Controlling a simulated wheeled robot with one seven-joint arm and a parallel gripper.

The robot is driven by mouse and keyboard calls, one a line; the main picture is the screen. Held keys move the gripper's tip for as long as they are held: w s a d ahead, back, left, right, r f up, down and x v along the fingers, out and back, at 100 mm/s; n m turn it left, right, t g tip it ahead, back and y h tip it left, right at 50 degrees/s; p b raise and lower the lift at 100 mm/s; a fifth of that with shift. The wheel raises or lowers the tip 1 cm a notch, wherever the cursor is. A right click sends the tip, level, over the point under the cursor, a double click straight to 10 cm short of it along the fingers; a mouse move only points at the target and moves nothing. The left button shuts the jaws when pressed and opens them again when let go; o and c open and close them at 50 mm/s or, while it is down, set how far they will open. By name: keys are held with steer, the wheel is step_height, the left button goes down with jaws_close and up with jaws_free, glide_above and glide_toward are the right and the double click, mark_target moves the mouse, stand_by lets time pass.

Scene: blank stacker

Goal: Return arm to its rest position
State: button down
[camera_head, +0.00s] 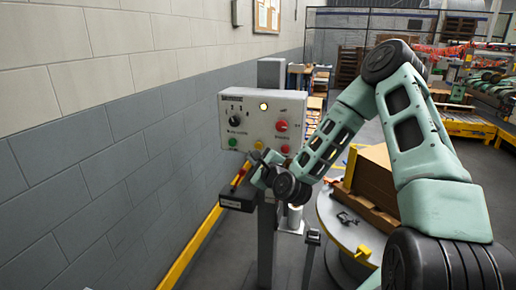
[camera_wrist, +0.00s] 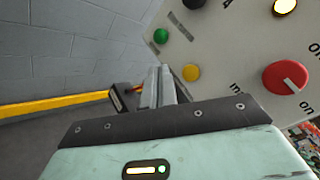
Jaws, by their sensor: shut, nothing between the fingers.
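My arm reaches across the head view from the lower right, with its end close to the front of a grey control panel (camera_head: 265,118). My gripper (camera_wrist: 160,85) is shut and empty, its fingers pointing towards the panel's lower part in the wrist view. In the head view the gripper (camera_head: 245,168) is small, just below the panel's lower left. The panel carries a black rotary switch (camera_head: 237,119), a lit yellow lamp (camera_head: 263,106), a red knob (camera_head: 281,126), and green, yellow and red buttons. I cannot tell whether the fingertips touch anything.
A black box (camera_head: 237,201) sits on the panel's post below the gripper. A block wall (camera_head: 100,130) runs along the left, with a yellow rail (camera_head: 190,250) at its foot. A round table (camera_head: 335,235) with a cardboard box (camera_head: 375,175) stands behind my arm.

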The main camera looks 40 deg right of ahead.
stand_by(0.4)
steer(key=s+a+f+n+g+y, duration=0.15)
steer(key=a+n+g+y, duration=0.3)
steer(key=a+n, duration=0.75)
steer(key=s+a+n+g+y, duration=0.2)
steer(key=s+a+n+g, duration=0.4)
steer(key=s+a+n, duration=0.5)
steer(key=s+a+r+n+g+h, duration=0.1)
steer(key=s+n, duration=0.3)
steer(key=s, duration=0.4)
steer(key=s+a+r+n+g+h, duration=0.1)
steer(key=s+a+r+n+g, duration=0.1)
steer(key=s, duration=0.6)
steer(key=s+a+r+n+g+h, duration=0.1)
steer(key=s+r+n+g+h, duration=0.1)
steer(key=s+n, duration=0.4)
steer(key=s+g, duration=0.1)
steer(key=s, duration=0.1)
steer(key=shift+s+a+r+g, duration=0.3)
steer(key=shift+s+a+g, duration=0.05)
steer(key=shift+a, duration=0.05)
